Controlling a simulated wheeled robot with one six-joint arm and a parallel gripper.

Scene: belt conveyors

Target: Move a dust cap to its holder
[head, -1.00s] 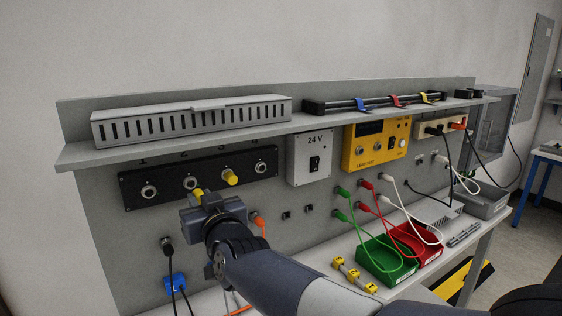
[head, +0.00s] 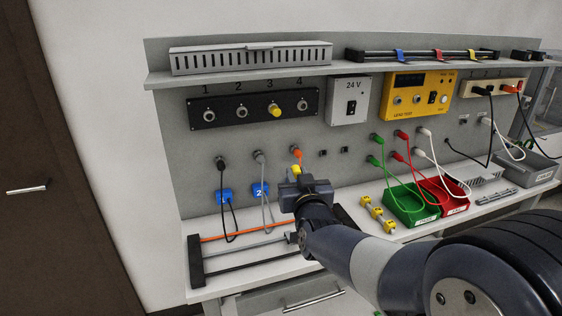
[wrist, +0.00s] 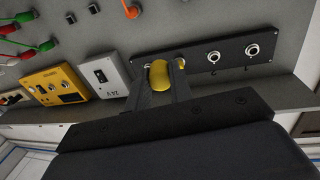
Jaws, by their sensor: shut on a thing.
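My gripper (head: 297,178) is shut on a yellow dust cap (head: 296,169). In the wrist view the held cap (wrist: 158,75) sits between the two dark fingers. The gripper is in front of the bench wall, below the black socket panel (head: 225,111). A second yellow cap (head: 275,107) is on socket 3 of that panel. Sockets 1, 2 and 4 show bare metal connectors. A row of yellow blocks (head: 377,213) lies on the bench right of my gripper; I cannot tell whether it is the cap holder.
Green (head: 411,209) and red (head: 443,196) bins with leads stand at the right. A black-ended rack (head: 195,262) with orange and grey cables lies left of my arm. Plugged cables hang from the wall near the gripper. A shelf (head: 250,72) overhangs the panel.

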